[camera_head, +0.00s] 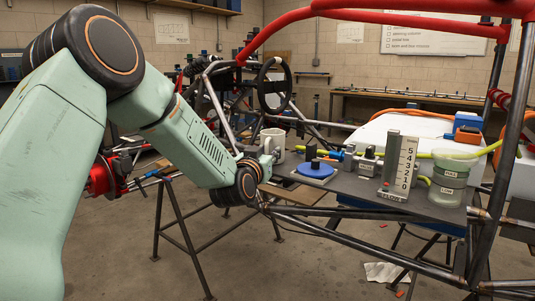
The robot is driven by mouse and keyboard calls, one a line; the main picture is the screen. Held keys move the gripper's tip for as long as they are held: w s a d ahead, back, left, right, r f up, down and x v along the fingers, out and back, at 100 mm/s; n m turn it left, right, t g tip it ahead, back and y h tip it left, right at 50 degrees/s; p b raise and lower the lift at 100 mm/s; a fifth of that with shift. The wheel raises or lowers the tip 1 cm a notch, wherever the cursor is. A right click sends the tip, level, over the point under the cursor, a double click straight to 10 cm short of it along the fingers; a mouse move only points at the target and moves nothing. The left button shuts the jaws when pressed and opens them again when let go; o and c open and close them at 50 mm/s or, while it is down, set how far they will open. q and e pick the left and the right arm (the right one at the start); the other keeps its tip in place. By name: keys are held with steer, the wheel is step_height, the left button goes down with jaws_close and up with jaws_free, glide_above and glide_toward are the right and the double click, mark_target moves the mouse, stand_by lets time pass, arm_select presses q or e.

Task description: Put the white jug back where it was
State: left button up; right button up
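The white jug (272,142) shows at the far left end of the dark shelf plate (352,188) in the chassis. It looks upright, and its lower part is partly covered by my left wrist. My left arm comes in from the left, and my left gripper (272,159) is at the jug's lower side. The gripper is small and mostly hidden by the wrist, so I cannot tell whether its fingers are open, shut or touching the jug. My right gripper is not in view.
On the plate are a blue round disc with a black knob (316,169), small metal fittings (367,160), an upright numbered gauge (400,163) and a clear reservoir with green liquid (449,181). Red and dark chassis tubes (410,20) cross above and in front.

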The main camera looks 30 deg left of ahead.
arm_select(q)
steer(key=shift+r, duration=0.25)
steer(key=p+v, duration=0.3)
steer(key=v, duration=0.9)
steer(key=s+d+f+m+g+h, duration=0.1)
steer(key=s+d+f+g, duration=0.25)
steer(key=f, duration=0.65)
steer(key=s+d+f+m+g+h, duration=0.1)
steer(key=s+d+f+g+h, duration=0.25)
steer(key=f, duration=0.55)
steer(key=s+d+f+g, duration=0.2)
steer(key=s+d+f, duration=0.3)
steer(key=f, duration=0.5)
steer(key=s+d+f+g, duration=0.1)
steer(key=s+f+g, duration=0.3)
steer(key=s, duration=0.8)
steer(key=s+d+f+g, duration=0.1)
steer(key=s+f+g, duration=0.3)
steer(key=s, duration=0.9)
step_height(320, 180, down, 3)
steer(key=shift+f+g, duration=0.1)
steer(key=shift+g, duration=0.2)
